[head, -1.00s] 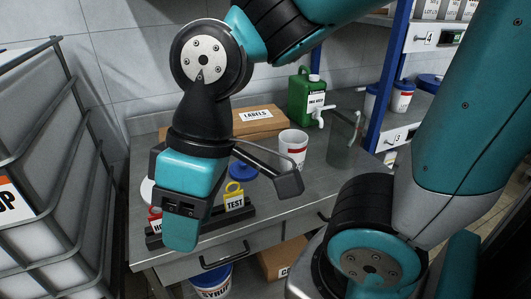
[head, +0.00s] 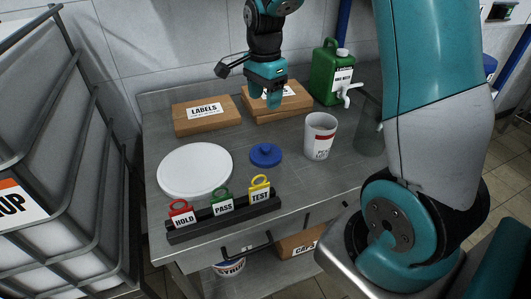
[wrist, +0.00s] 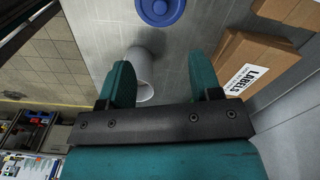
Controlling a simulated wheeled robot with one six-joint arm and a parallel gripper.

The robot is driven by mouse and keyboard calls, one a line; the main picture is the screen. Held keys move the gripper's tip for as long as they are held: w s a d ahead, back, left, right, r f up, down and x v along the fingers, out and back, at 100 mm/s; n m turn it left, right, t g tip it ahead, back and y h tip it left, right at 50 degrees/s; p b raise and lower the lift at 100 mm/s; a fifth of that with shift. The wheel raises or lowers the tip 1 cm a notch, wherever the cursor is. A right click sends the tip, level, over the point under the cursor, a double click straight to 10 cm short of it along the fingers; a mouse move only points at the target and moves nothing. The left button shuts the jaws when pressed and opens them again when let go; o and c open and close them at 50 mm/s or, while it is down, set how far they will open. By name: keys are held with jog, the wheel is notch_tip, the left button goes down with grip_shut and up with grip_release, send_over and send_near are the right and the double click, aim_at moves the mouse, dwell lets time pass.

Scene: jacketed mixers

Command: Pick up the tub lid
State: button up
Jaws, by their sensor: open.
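The blue tub lid (head: 265,154), a round disc with a small knob on top, lies flat on the grey bench. It also shows at the top edge of the wrist view (wrist: 160,10), partly cut off. An open white tub (head: 320,135) with a red-striped label stands to its right in the head view; it also shows in the wrist view (wrist: 140,72), beyond the fingers. My gripper (head: 268,103) is above the back of the bench, by the cardboard boxes, behind and apart from the lid. In the wrist view its two teal fingers (wrist: 160,78) are spread, with nothing held.
A white round disc (head: 195,170) lies left of the lid. A black rack (head: 225,218) with HOLD, PASS and TEST tags stands at the front. A LABELS box (head: 206,116), another box (head: 285,97) and a green jug (head: 331,73) stand at the back.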

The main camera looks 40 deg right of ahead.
jog(key=p, duration=0.1)
send_over(266, 147)
jog(key=f, duration=1.1)
jog(key=shift+a, duration=0.25)
jog(key=shift+d+f+p, duration=0.15)
jog(key=shift+f+p, duration=0.55)
jog(key=shift+f, duration=2)
jog(key=c, duration=1)
